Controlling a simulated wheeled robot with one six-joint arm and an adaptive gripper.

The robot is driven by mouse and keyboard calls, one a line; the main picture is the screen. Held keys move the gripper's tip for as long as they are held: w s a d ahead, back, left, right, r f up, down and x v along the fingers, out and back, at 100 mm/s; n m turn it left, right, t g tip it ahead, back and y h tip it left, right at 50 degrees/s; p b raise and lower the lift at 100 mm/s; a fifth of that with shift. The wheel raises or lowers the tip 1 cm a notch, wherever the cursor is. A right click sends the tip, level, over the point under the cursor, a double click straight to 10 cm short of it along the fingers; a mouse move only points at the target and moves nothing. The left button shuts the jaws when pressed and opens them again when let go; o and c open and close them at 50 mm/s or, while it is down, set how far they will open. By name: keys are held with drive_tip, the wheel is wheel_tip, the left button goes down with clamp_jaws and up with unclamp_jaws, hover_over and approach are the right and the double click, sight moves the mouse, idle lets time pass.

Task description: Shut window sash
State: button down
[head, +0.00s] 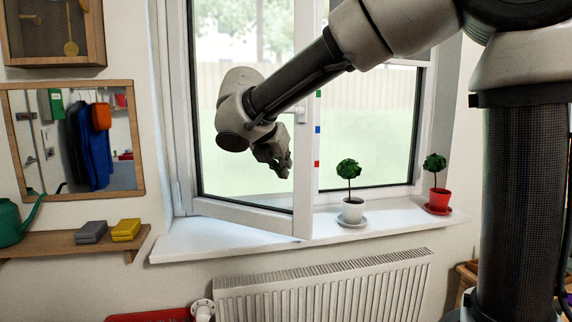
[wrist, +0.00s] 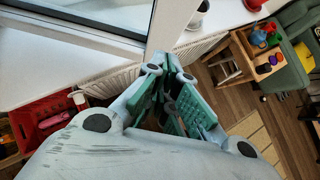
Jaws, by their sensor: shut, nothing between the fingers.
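The white window sash (head: 302,190) is hinged at the left and stands swung into the room, its lower free corner out over the sill. Its handle (head: 300,114) shows on the free-edge stile, partly behind my arm. In the wrist view the sash's lower corner (wrist: 150,48) is just beyond my fingers. My gripper (head: 287,166) is shut and empty, pointing down in front of the sash's glass near the free edge. It also shows in the wrist view (wrist: 168,64). I cannot tell whether its fingers touch the sash.
A potted tree in a white pot (head: 352,210) and another in a red pot (head: 439,198) stand on the sill (head: 220,238), right of the sash. A radiator (head: 330,285) is below. A shelf (head: 75,243) with a watering can (head: 14,222) is at left.

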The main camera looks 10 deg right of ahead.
drive_tip(key=x, duration=0.3)
drive_tip(key=r+x, duration=0.1)
drive_tip(key=x, duration=0.1)
drive_tip(key=w+d+x, duration=0.1)
drive_tip(key=x, duration=0.2)
drive_tip(key=shift+w+d, duration=0.15)
drive_tip(key=shift+w, duration=0.15)
drive_tip(key=shift+w+d, duration=0.3)
drive_tip(key=shift+w, duration=0.1)
drive_tip(key=shift+w+d, duration=0.1)
